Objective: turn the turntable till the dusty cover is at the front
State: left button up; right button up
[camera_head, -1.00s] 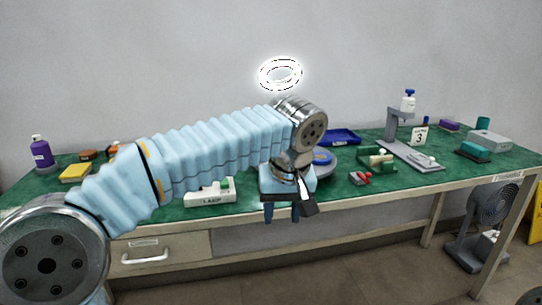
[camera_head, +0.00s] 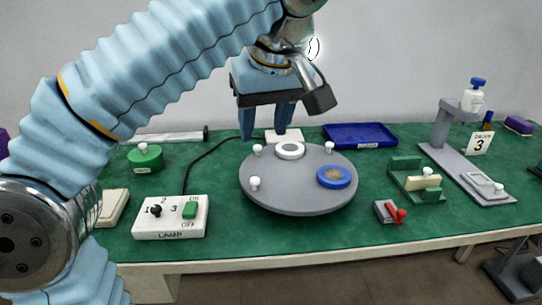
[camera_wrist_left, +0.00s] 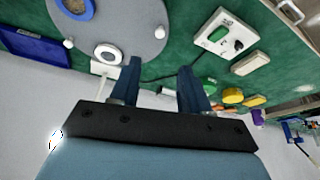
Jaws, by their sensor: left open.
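The turntable (camera_head: 290,203) is a grey disc on the green bench, with white knobs standing near its rim. A blue-rimmed round cover (camera_head: 334,177) with a brownish, dusty-looking face lies on its right side, slightly toward the front. A white ring-shaped cover (camera_head: 290,150) lies at the back. My left gripper (camera_head: 265,134) is open and empty, with its fingers pointing down above the turntable's back left edge. The left wrist view shows the fingers (camera_wrist_left: 160,64) apart, the white cover (camera_wrist_left: 108,54) near one fingertip and part of the blue-rimmed cover (camera_wrist_left: 76,8). My right gripper is not in view.
A white switch box labelled LAMP (camera_head: 170,218) stands front left, and a green round pot (camera_head: 145,159) behind it. A blue tray (camera_head: 360,135) lies behind the turntable. A green block holder (camera_head: 416,181) and a red-handled clamp (camera_head: 390,212) are to the right.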

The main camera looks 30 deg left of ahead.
aim_at(255, 179)
pick_arm(q)
jog(key=b+x, duration=0.1)
jog(key=x, duration=1.2)
jog(key=shift+w+a+f, duration=0.15)
jog(key=shift+w+f, duration=0.05)
jog(key=shift+f, duration=0.1)
jog(key=shift+c, duration=0.3)
grip_shut()
